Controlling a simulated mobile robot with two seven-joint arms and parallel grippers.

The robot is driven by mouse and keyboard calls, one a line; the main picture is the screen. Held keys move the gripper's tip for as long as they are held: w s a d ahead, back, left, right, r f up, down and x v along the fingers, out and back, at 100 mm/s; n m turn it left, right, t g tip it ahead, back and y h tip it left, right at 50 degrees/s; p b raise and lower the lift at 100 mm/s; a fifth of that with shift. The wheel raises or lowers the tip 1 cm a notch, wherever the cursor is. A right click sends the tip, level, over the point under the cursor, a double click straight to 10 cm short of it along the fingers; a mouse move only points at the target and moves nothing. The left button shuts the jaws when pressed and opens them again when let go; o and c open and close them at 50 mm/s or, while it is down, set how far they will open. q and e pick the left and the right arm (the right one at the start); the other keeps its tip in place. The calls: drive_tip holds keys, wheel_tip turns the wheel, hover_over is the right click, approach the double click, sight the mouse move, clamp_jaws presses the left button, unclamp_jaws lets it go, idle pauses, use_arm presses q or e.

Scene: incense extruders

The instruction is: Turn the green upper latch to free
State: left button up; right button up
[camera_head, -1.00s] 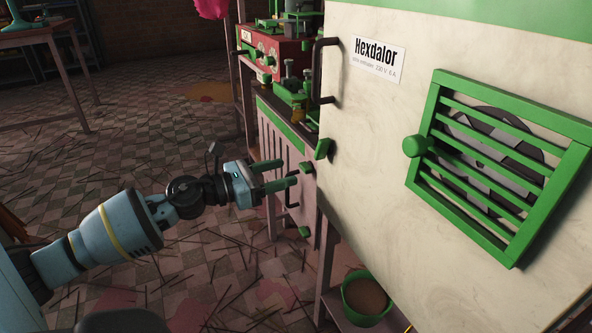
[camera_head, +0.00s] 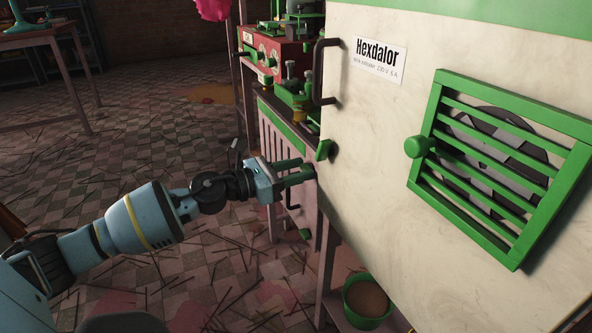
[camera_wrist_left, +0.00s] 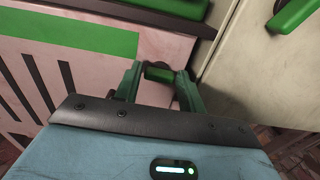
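My left gripper (camera_head: 308,167) reaches in from the left to the slatted white door (camera_head: 283,150) beside the big cream cabinet. It is open. In the left wrist view its two fingers (camera_wrist_left: 158,76) stand on either side of a small dark green latch (camera_wrist_left: 158,73) at the door's right edge, with narrow gaps beside it. In the head view the fingers hide this latch. A lower green latch (camera_head: 305,234) sits on the same door. Another green latch (camera_head: 323,150) is on the cream cabinet's edge; it also shows in the left wrist view (camera_wrist_left: 293,14). My right gripper is out of view.
The cream cabinet (camera_head: 380,190) stands close on the right, with a dark handle (camera_head: 325,72), a green knob (camera_head: 416,147) and a green vent grille (camera_head: 500,170). A green bucket (camera_head: 366,300) stands lower down. The floor at left has room.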

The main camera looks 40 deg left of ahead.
use_arm(q)
drive_tip(key=c, duration=0.6)
drive_tip(key=shift+o, duration=0.2)
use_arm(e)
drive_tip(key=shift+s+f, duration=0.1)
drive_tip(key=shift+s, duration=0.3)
